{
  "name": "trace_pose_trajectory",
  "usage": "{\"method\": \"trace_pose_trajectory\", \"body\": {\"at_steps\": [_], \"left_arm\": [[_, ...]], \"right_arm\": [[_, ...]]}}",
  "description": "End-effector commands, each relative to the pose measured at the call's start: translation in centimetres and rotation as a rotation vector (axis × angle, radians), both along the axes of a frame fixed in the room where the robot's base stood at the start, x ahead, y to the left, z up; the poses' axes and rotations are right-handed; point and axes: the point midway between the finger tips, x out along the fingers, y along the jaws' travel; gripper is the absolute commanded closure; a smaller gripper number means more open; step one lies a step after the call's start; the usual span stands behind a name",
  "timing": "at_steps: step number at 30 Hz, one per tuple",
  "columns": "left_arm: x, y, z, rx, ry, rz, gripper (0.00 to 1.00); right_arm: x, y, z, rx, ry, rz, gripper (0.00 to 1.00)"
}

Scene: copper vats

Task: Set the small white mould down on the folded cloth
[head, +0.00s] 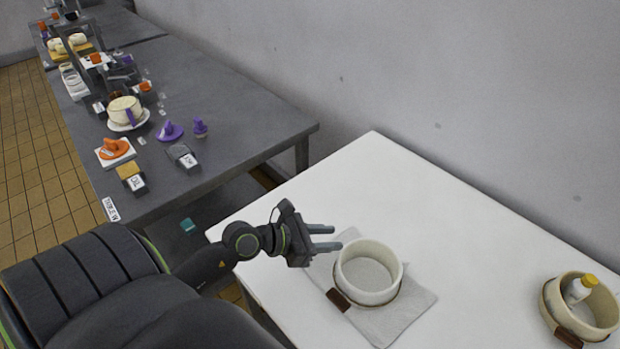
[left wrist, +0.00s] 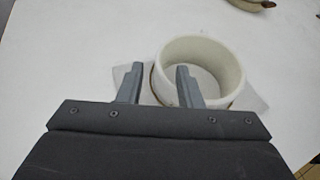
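A white round mould (head: 369,272) with a brown tag (head: 338,299) stands upright on the grey-white folded cloth (head: 401,321), on the white table. The mould also shows in the left wrist view (left wrist: 222,62), with the cloth's edge (left wrist: 252,100) beside it. My left gripper (head: 332,238) is just left of the mould, its two fingers apart with nothing between them. In the left wrist view the right finger overlaps the mould's near wall; I cannot tell whether it touches. My right gripper is not in view.
A second, cream mould (head: 549,302) with a yellow-capped white bottle (head: 578,290) inside stands at the right of the white table (head: 480,245). A dark table (head: 225,120) at the left carries several small items. The white table's middle is clear.

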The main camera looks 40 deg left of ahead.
Motion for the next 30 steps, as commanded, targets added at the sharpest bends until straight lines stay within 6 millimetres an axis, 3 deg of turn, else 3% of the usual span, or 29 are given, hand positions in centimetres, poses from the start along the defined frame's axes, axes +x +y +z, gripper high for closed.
{"method": "trace_pose_trajectory", "body": {"at_steps": [10,30], "left_arm": [[-3.2,2.0,1.4,0.002,0.001,0.001,0.68],[-3.6,2.2,1.7,0.000,-0.001,0.001,0.68]], "right_arm": [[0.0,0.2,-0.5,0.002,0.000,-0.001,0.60],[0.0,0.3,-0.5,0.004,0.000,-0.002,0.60]]}}
